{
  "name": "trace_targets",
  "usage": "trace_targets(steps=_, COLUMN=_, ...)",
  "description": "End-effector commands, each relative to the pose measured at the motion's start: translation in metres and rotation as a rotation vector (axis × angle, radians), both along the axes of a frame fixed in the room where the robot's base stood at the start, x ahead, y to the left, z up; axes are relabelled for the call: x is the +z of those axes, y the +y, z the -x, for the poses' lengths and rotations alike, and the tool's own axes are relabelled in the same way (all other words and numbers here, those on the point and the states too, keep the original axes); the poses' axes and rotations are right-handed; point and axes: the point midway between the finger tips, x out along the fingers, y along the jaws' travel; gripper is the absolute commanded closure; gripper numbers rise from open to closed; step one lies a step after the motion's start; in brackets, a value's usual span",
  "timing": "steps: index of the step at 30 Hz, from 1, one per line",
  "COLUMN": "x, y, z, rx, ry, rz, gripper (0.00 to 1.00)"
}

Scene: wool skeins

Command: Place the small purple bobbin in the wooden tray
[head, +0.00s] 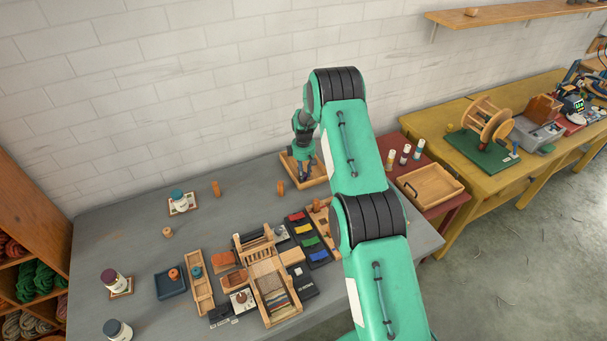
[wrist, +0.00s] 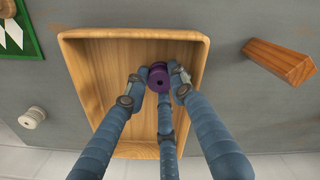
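The small purple bobbin (wrist: 158,78) sits between the fingertips of my gripper (wrist: 157,80) in the wrist view. The blue-grey fingers close in on it from both sides, with a third finger below it in the picture. The wooden tray (wrist: 100,75) lies directly beneath, and the bobbin shows against its inside near the far wall. Whether the bobbin touches the tray floor I cannot tell. In the head view my gripper (head: 305,174) points down over the tray (head: 318,182) at the back of the grey table; the bobbin is not discernible there.
A wooden block (wrist: 281,61) stands right of the tray and a pale spool (wrist: 32,118) left of it in the wrist view. In the head view, a loom (head: 270,285) and several small trays crowd the table's front. A red table (head: 452,208) adjoins at right.

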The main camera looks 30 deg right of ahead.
Motion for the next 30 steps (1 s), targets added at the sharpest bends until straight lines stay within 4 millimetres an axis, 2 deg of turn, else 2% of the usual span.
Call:
trace_targets(steps=1, x=0.000, y=0.000, z=0.000, rx=0.000, ry=0.000, rz=0.000, gripper=0.68)
trace_targets(steps=3, x=0.000, y=0.000, z=0.000, rx=0.000, ry=0.000, rz=0.000, gripper=0.57)
trace_targets(steps=17, x=0.005, y=0.000, z=0.000, rx=0.000, ry=0.000, rz=0.000, gripper=0.57)
trace_targets(steps=23, x=0.019, y=0.000, z=0.000, rx=0.000, ry=-0.001, rz=0.000, gripper=0.57)
trace_targets(steps=30, x=0.053, y=0.000, z=-0.001, rx=0.000, ry=-0.002, rz=0.001, gripper=0.57)
